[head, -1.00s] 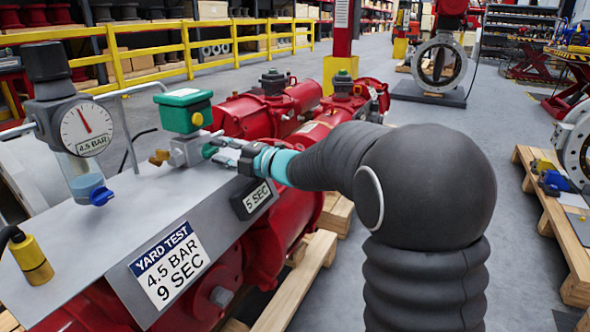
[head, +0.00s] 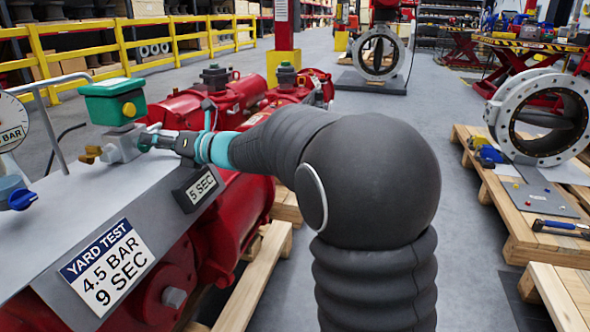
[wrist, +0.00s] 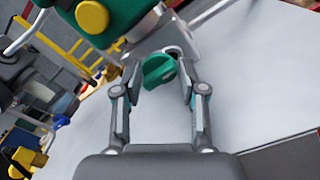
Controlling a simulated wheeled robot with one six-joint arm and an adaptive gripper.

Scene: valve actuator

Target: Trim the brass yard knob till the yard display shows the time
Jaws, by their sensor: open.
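The yard display (head: 201,187) reads 5 SEC in the head view. The yard test sign (head: 108,266) reads 4.5 BAR, 9 SEC. A brass-coloured fitting (head: 90,154) sticks out on the left of the grey valve block (head: 125,145), under a green box (head: 112,101) with a yellow button. My gripper (head: 158,141) is at the right side of this block. In the wrist view my gripper (wrist: 161,75) is open, with a green knob (wrist: 158,72) between its fingers. I cannot tell whether the fingers touch it.
A gauge (head: 10,122) is cut off at the left edge, beside a blue knob (head: 22,199). A thin metal rail (head: 52,120) rises behind the panel. Red actuator cylinders (head: 180,105) lie behind.

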